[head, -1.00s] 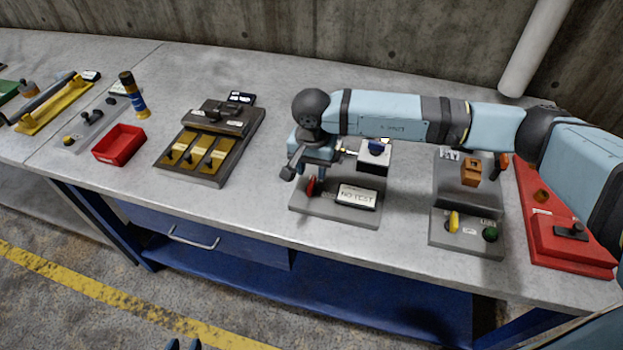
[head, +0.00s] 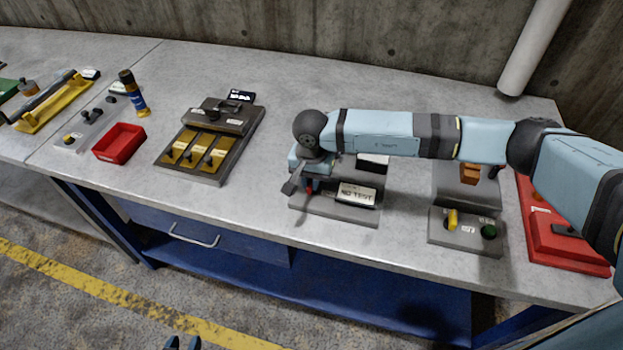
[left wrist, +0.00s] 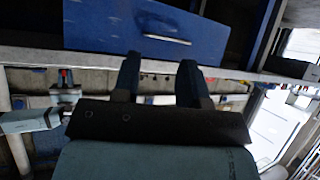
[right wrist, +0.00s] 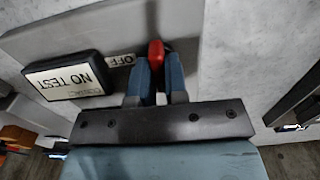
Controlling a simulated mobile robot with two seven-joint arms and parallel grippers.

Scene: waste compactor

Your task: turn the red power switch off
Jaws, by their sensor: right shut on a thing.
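The red power switch (right wrist: 156,52) shows in the right wrist view as a red knob at the fingertips of my right gripper (right wrist: 157,75), beside an OFF label (right wrist: 120,60). The right gripper is shut on the red switch. In the head view the right gripper (head: 308,187) reaches down over the left part of the grey switch base (head: 340,212), and only a bit of red shows beside it. The NO TEST display (head: 357,194) stands to its right. My left gripper (left wrist: 157,65) is open and empty in the left wrist view, below the bench front; its fingertips (head: 183,343) show at the bottom of the head view.
A grey panel with yellow and green knobs (head: 466,233) and a red panel (head: 560,245) lie to the right. A unit with brass levers (head: 205,150) and a red tray (head: 119,143) lie to the left. The bench between lever unit and switch base is clear.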

